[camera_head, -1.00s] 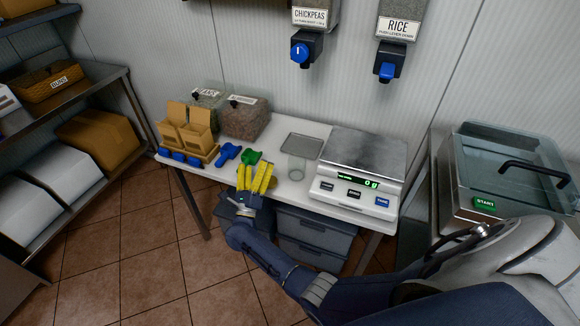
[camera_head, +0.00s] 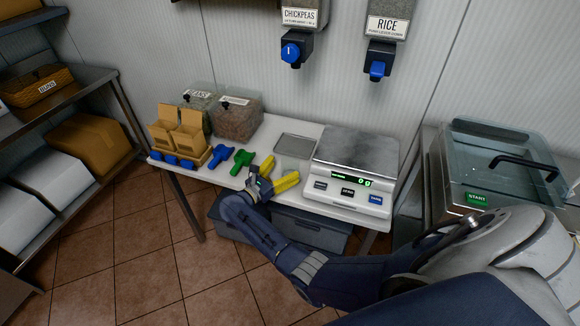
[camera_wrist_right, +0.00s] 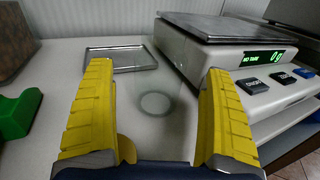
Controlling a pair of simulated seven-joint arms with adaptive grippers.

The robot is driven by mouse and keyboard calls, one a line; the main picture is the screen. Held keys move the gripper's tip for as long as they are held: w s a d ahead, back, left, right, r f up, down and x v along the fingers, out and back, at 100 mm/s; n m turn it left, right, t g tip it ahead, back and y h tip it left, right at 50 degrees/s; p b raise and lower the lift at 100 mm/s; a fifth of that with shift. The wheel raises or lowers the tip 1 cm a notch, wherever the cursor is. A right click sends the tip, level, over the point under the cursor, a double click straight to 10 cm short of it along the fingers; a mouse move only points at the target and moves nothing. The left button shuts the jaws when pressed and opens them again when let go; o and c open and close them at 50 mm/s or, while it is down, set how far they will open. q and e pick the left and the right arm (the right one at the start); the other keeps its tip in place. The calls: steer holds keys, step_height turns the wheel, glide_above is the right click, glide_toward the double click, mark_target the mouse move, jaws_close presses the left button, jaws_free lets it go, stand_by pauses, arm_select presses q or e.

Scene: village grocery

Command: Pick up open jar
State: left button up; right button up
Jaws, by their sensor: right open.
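The open jar (camera_wrist_right: 155,103) is clear glass and hard to make out. In the right wrist view it shows as a pale ring and faint walls on the white table, between my two yellow fingers in the picture. In the head view it is barely discernible near the fingers. My right gripper (camera_head: 283,168) is open, low over the front of the table, with its fingers pointing inward on either side of the jar's place. It also shows in the right wrist view (camera_wrist_right: 157,68). I cannot tell whether a finger touches the glass. My left gripper is out of view.
A scale (camera_head: 350,172) stands close on the right and a shallow metal tray (camera_head: 295,146) lies behind. Green (camera_head: 243,158) and blue (camera_head: 221,155) scoops, cardboard boxes (camera_head: 187,140) and bean bins (camera_head: 237,118) stand left. Dispensers (camera_head: 385,25) hang above.

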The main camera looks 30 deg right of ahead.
mark_target(290, 163)
steer(key=shift+x, duration=1.85)
steer(key=shift+c, duration=0.4)
steer(key=c, duration=1.3)
steer(key=shift+r, duration=0.15)
steer(key=shift+c, duration=0.2)
